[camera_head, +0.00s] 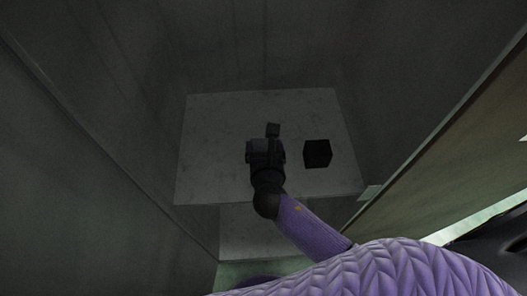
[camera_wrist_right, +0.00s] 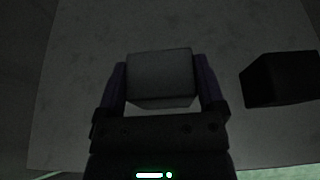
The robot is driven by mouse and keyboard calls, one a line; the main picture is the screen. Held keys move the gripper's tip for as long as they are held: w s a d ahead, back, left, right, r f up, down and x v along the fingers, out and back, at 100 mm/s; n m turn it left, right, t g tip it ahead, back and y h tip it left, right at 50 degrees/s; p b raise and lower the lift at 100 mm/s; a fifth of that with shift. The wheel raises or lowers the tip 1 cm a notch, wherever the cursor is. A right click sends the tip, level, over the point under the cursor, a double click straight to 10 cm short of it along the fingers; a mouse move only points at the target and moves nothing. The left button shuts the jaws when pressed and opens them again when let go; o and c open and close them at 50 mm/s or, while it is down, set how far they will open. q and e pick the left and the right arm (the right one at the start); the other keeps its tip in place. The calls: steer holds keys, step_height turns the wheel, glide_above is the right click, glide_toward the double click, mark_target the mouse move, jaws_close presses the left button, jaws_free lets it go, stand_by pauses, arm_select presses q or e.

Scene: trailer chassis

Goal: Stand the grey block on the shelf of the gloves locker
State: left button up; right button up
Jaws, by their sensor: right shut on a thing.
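The grey block (camera_wrist_right: 160,76) is between the two fingers of my right gripper (camera_wrist_right: 162,82), which is shut on it. In the head view my right gripper (camera_head: 265,150) is over the pale shelf (camera_head: 210,125) inside the locker, left of a black block. The gripper and dim light make the grey block hard to make out there. The shelf also shows behind the grey block in the wrist view (camera_wrist_right: 85,55). I cannot tell whether the block touches the shelf or hangs just above it. My left gripper is not in view.
A black block (camera_head: 318,153) stands on the shelf just right of my gripper, and also shows in the wrist view (camera_wrist_right: 278,80). Dark locker walls (camera_head: 120,90) enclose the shelf. The shelf's left part is clear.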

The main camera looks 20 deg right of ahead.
steer(key=shift+f, duration=0.45)
steer(key=o, duration=1.1)
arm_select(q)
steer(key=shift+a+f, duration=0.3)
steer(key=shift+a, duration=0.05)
arm_select(e)
steer(key=shift+s+a+r+p, duration=0.1)
steer(key=shift+s+r+p, duration=0.05)
steer(key=shift+r+p, duration=0.2)
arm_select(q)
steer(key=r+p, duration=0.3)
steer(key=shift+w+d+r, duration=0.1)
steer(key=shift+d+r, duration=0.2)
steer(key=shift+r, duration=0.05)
arm_select(e)
steer(key=v, duration=1.1)
steer(key=shift+s, duration=0.35)
steer(key=shift+a+f, duration=0.1)
